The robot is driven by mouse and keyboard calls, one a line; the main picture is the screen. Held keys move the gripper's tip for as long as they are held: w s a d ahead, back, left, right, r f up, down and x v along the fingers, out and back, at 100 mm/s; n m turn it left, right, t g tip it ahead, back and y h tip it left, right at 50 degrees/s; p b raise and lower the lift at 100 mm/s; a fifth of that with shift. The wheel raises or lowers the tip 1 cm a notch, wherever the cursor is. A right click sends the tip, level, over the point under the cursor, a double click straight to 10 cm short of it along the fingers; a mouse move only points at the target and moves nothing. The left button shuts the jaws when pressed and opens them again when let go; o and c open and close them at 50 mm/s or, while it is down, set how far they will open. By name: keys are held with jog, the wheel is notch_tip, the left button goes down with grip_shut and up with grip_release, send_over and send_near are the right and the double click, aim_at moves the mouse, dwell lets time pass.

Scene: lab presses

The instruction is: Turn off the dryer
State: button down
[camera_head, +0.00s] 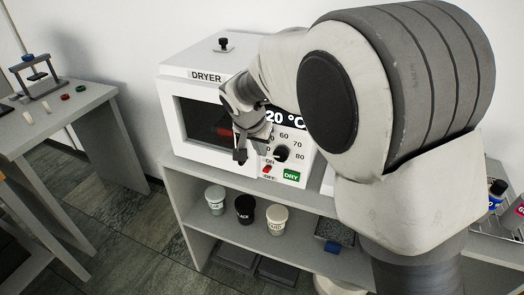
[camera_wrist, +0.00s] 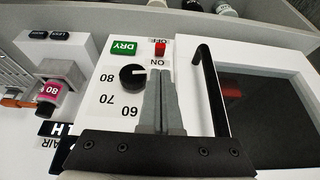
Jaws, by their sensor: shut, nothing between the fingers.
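The white dryer (camera_head: 215,45) stands on a grey shelf unit, its front panel partly hidden by my arm. Its red switch (camera_head: 267,169) sits low on the panel between ON and OFF labels; the switch also shows in the wrist view (camera_wrist: 160,49). I cannot tell which way it is set. My gripper (camera_head: 240,156) is shut and empty in front of the dryer, left of the switch in the head view. In the wrist view its fingertips (camera_wrist: 162,72) point toward the switch, just short of it in the picture; contact is not visible.
The black dial (camera_wrist: 133,77) and green DRY button (camera_wrist: 123,48) are close to the switch. The black door handle (camera_wrist: 212,90) stands out beside my fingers. Cups (camera_head: 245,209) stand on the shelf below. A side table (camera_head: 85,98) is at left.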

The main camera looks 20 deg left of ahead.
aim_at(266, 168)
jog(key=x, duration=0.8)
jog(key=shift+f+b, duration=0.1)
jog(key=shift+b, duration=0.3)
jog(key=shift+s+a+f+b, duration=0.1)
jog(key=shift+b, duration=0.25)
jog(key=shift+t+b, duration=0.3)
jog(key=shift+b, duration=0.05)
jog(key=shift+s+f+t+b, duration=0.2)
jog(key=shift+t+b, duration=0.2)
jog(key=shift+b, duration=1.65)
jog(key=s+f+b, duration=0.1)
jog(key=b, duration=0.4)
jog(key=shift+s+f, duration=0.1)
jog(key=shift+f, duration=0.25)
jog(key=shift+r, duration=0.35)
